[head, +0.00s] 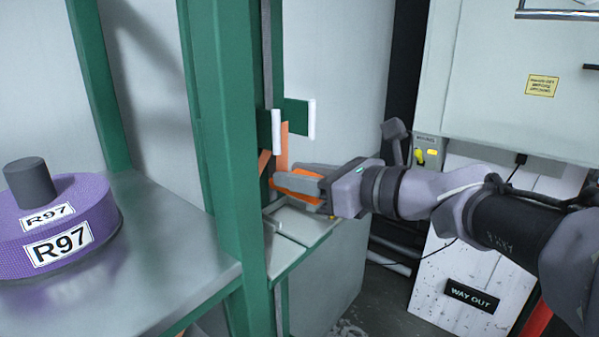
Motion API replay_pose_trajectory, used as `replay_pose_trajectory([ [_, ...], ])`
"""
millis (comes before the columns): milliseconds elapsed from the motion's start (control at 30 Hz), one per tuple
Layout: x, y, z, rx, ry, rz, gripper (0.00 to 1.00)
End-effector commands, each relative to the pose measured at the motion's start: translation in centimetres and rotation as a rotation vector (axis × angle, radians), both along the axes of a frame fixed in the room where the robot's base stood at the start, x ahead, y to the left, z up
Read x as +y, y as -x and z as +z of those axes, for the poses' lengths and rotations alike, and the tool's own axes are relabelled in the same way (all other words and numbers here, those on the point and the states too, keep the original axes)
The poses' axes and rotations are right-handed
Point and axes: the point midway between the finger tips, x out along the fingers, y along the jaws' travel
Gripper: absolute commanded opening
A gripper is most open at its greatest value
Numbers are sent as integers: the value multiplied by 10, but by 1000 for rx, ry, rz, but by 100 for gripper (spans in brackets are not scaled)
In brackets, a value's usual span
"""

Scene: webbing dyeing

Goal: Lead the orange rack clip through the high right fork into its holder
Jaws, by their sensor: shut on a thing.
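My gripper (284,178) reaches in from the right, low beside the green rack post. It is shut on the orange rack clip (282,146), whose upright part rises just past the fingertips; more orange shows around the fingers. A green bracket with two white-tipped prongs, which looks like the fork (297,112), stands directly above the gripper. The clip's top is close to the left prong (277,131); I cannot tell whether they touch or whether the clip is between the prongs. I cannot make out the clip's holder for certain.
A pale ledge (300,232) lies just below my gripper. The green post (225,130) stands close on its left. A purple webbing roll marked R97 (62,222) sits on the grey shelf (175,222) at left. A white cabinet (500,95) stands behind my arm.

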Motion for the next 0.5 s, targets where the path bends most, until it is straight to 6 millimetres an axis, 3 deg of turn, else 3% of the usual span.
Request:
replay_pose_trajectory([
  [33, 0, 0, -12, 0, 0, 0, 0],
  [200, 0, 1, -33, 0, 0, 0, 0],
  [500, 0, 0, -53, 0, 0, 0, 0],
])
